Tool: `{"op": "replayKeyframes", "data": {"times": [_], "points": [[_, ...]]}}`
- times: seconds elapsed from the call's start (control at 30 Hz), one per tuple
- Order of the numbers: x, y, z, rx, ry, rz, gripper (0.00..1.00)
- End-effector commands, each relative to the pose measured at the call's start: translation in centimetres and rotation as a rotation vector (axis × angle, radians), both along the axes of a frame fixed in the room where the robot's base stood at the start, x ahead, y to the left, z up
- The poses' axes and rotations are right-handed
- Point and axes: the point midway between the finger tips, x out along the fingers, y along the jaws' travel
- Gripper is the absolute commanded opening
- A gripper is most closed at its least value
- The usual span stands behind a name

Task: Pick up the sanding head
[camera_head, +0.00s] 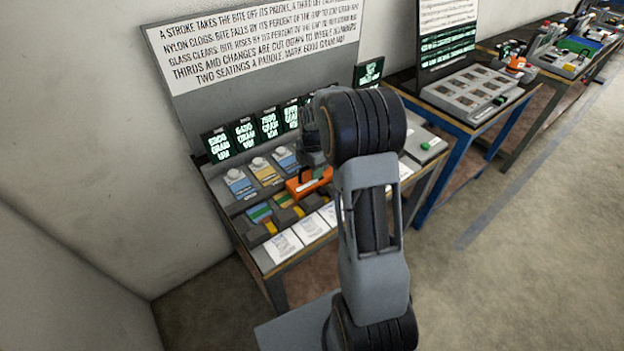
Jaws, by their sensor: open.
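An orange block-like thing with a dark upper part (316,185), which looks like the sanding head, sits on the near workbench (271,263). My arm stands in front of the bench and hides part of this thing and the bench's right half. My gripper (308,166) is partly hidden behind my arm and points down, close above the orange thing. It is open. I cannot tell whether its fingers are around the orange thing or only above it.
Blue and yellow pads with white knobs (262,172) stand left of the orange thing. Colored blocks (259,213) and white cards (283,246) lie in front. Small screens with green text (244,134) line the back, below a lettered board (260,45). A blue-legged bench (455,150) stands at right.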

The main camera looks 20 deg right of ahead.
Motion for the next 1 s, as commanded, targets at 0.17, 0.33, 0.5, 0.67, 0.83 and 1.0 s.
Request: {"op": "replayKeyframes", "data": {"times": [0.17, 0.33, 0.5, 0.67, 0.83, 1.0], "points": [[-0.01, 0.00, -0.60, 0.000, -0.001, 0.000, 0.42], [-0.01, 0.00, -0.59, 0.000, -0.001, 0.000, 0.41], [-0.01, 0.00, -0.57, 0.000, -0.001, 0.000, 0.25], [0.00, 0.00, -0.56, 0.000, -0.001, 0.000, 0.10], [-0.01, 0.00, -0.56, 0.000, 0.000, 0.000, 0.00], [-0.01, 0.00, -0.56, 0.000, 0.000, 0.000, 0.00]]}}
